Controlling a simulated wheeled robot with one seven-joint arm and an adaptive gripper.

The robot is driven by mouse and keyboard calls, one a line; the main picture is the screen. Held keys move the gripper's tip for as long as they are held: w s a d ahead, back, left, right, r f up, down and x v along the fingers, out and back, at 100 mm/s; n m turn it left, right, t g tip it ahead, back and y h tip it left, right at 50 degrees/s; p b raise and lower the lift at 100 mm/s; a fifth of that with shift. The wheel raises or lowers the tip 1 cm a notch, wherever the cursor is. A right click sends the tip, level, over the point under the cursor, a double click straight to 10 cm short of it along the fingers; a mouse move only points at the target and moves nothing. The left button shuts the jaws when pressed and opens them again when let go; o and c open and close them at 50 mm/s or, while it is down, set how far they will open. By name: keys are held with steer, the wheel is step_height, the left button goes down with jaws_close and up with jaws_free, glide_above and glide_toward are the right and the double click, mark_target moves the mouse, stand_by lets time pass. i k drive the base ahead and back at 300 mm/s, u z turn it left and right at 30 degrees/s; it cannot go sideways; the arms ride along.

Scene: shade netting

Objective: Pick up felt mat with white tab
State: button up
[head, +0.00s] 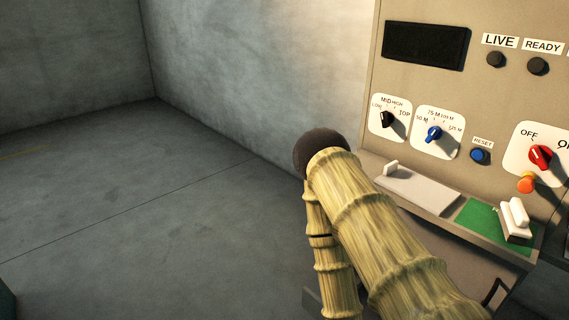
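A flat green piece (477,218) lies on the ledge of the beige control panel at the right; it may be the felt mat. A white upright block (515,220) stands at its right end and could be its tab; I cannot tell whether they are joined. Which of the two is the felt mat is unclear. My bamboo-textured arm rises in front of the panel and bends down again. My gripper is not in view.
The beige panel (452,86) carries a dark display (426,45), black, blue and red knobs, a blue reset button (479,156) and an orange ball-shaped part (526,183). The grey floor (150,215) at the left is clear up to the concrete walls.

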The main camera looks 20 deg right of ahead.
mark_target(435, 197)
steer(key=z, duration=0.35)
steer(key=k, duration=0.25)
steer(key=z, duration=0.95)
steer(key=i, duration=0.4)
steer(key=u, duration=0.15)
